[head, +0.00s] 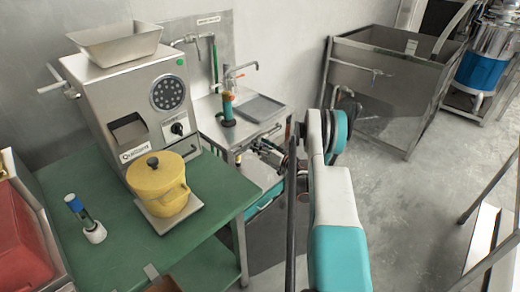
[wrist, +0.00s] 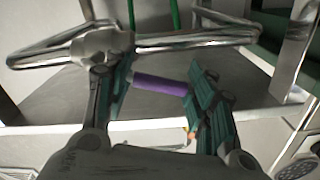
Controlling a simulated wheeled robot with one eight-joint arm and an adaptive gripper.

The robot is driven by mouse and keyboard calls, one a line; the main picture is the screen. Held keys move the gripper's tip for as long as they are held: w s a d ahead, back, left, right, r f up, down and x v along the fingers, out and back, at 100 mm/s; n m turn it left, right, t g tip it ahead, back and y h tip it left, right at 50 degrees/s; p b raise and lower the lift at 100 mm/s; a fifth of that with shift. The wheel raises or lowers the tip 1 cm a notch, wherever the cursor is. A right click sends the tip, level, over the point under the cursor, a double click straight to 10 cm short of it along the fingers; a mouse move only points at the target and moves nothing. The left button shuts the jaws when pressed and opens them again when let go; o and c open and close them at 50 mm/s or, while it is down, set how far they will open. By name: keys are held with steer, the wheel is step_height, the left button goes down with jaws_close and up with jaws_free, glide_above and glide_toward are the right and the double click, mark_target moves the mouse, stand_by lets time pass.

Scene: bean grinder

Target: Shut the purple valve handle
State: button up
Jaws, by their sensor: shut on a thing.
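The purple valve handle (wrist: 162,84) shows in the wrist view as a short purple bar lying roughly level. My gripper (wrist: 158,90) has a green-padded finger at each end of it and is shut on it. A shiny metal pipe with rounded ends (wrist: 190,40) runs just behind the handle. In the head view my arm reaches away from me, and my gripper (head: 268,150) is at the front right of the steel sink table (head: 215,125). The purple handle cannot be made out there, and the valve body is mostly hidden.
A grey grinder (head: 130,80) and a yellow lidded pot (head: 157,180) stand on the green table (head: 75,180) at left. A red container (head: 20,235) is at the left edge. A steel tub (head: 385,85) stands at back right. The grey floor (head: 400,200) is open right of my arm.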

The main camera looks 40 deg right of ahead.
steer(key=shift+d+r+m, duration=0.1)
steer(key=shift+r+m, duration=0.1)
steer(key=shift+m, duration=0.1)
steer(key=o, duration=1.6)
steer(key=shift+s+d, duration=0.15)
steer(key=shift+s, duration=1.75)
steer(key=shift+s+d, duration=0.15)
steer(key=shift+s, duration=1.7)
